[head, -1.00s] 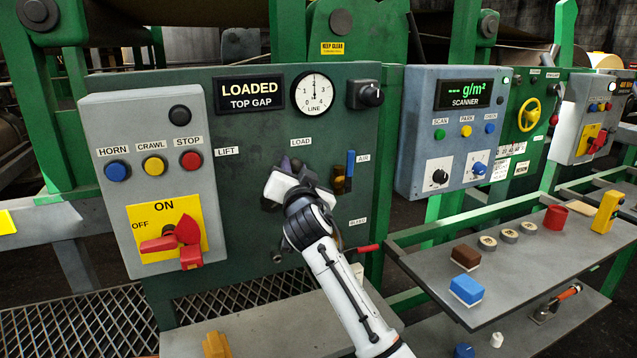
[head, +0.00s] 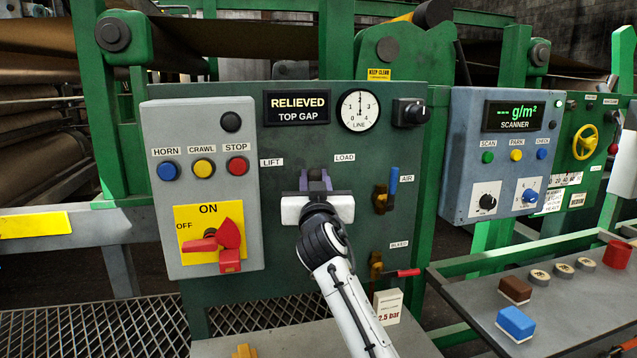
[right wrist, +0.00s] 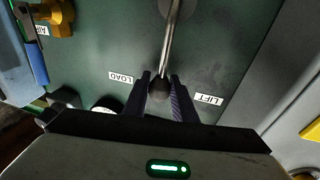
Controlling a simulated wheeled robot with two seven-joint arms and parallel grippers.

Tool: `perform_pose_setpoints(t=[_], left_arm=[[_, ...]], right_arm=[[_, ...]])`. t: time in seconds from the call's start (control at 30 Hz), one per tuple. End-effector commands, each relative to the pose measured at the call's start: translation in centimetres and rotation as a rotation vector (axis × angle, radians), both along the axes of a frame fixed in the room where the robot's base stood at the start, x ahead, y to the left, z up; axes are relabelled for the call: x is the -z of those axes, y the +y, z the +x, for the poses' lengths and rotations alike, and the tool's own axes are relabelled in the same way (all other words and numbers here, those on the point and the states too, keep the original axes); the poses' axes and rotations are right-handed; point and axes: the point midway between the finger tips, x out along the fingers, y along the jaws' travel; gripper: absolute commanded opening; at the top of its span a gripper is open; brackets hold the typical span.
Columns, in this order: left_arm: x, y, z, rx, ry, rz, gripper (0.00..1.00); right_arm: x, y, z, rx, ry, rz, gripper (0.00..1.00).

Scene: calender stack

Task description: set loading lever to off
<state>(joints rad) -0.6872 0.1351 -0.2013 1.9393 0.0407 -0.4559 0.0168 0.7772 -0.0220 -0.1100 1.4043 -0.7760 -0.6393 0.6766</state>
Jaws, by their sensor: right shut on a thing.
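The loading lever shows in the right wrist view as a metal rod (right wrist: 172,42) with a dark round knob at its end. My right gripper (right wrist: 160,88) is shut on that knob, one finger on each side. In the head view the right gripper (head: 316,178) is in front of the green panel and hides most of the lever. It stands between the LIFT label (head: 271,162) and the LOAD label (head: 345,157). The display (head: 297,107) above reads RELIEVED, TOP GAP. My left gripper is not in view.
A grey box with a red rotary switch (head: 217,245) juts out on the left. A blue-handled AIR valve (head: 393,182) and a red-handled BLEED valve (head: 403,273) are on the right of the panel. A grey shelf (head: 465,290) with small items stands at right.

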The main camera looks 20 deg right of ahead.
Motion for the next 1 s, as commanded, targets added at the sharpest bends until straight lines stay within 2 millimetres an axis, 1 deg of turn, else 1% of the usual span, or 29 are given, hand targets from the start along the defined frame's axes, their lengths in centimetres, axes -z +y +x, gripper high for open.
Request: perform_pose_setpoints(t=[0.37, 0.4, 0.47, 0.5, 0.83, 0.93, 1.0], left_arm=[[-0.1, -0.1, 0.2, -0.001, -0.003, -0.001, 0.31], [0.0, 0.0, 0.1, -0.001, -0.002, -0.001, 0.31], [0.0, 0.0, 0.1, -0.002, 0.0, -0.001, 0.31], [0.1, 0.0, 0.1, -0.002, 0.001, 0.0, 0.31], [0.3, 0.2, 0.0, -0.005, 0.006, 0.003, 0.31], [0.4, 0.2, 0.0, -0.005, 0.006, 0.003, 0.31], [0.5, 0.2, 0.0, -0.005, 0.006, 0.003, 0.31]], right_arm=[[0.2, 0.2, 0.0, -0.001, 0.004, -0.003, 0.0], [0.2, 0.2, 0.0, -0.002, 0.004, -0.003, 0.26], [0.2, 0.2, 0.0, -0.002, 0.004, -0.003, 0.36], [0.2, 0.2, 0.0, -0.001, 0.004, -0.003, 0.43], [0.1, 0.1, -0.1, 0.0, 0.001, -0.004, 0.43], [0.2, 0.4, -0.7, -0.002, 0.0, -0.003, 0.43], [0.5, 0.7, -1.5, -0.002, 0.002, -0.003, 0.43]])
